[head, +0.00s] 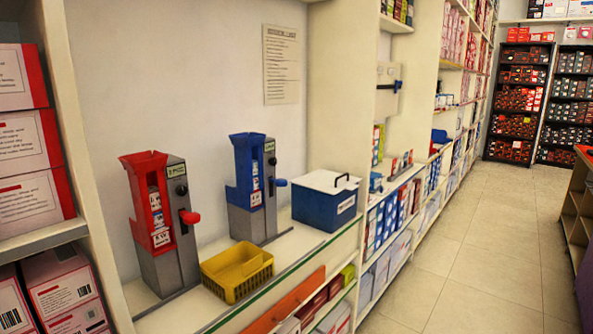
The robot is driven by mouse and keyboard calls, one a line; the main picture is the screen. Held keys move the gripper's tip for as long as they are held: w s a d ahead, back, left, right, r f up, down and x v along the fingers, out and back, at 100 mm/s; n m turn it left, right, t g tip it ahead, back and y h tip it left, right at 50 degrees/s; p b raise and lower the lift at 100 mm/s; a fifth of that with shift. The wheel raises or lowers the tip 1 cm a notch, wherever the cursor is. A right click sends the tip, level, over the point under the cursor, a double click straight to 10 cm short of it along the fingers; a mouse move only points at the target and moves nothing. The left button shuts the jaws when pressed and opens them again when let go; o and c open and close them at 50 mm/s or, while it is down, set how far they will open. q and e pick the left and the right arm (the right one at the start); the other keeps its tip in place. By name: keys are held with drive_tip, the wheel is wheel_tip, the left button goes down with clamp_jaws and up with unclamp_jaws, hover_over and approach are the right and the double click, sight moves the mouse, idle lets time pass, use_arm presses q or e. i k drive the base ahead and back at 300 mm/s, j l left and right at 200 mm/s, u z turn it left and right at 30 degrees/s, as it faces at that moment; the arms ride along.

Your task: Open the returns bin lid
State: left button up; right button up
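The returns bin looks to be the blue box (322,211) on the counter in the middle of the head view. It has a white label on its front side. Its pale lid (318,182) lies flat on top and is shut. A dark handle (349,181) stands on the lid's right part. Neither of my grippers shows in this view.
On the counter (190,312), left of the bin, stand a red dispenser (150,207), a blue dispenser (247,180) and a yellow basket (237,271). Stocked shelves run along the left wall. The tiled floor (480,255) is clear. Another shelf unit (577,215) stands at right.

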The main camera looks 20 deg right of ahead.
sight(328, 182)
drive_tip(key=i+l+u, duration=0.1)
drive_tip(key=l, duration=0.3)
drive_tip(key=i+l+u, duration=0.1)
drive_tip(key=l, duration=0.25)
drive_tip(key=i+l, duration=0.2)
drive_tip(key=l, duration=0.25)
drive_tip(key=i+l+u, duration=0.15)
drive_tip(key=l, duration=0.2)
drive_tip(key=l+u, duration=0.1)
drive_tip(key=l, duration=0.35)
drive_tip(key=i, duration=0.05)
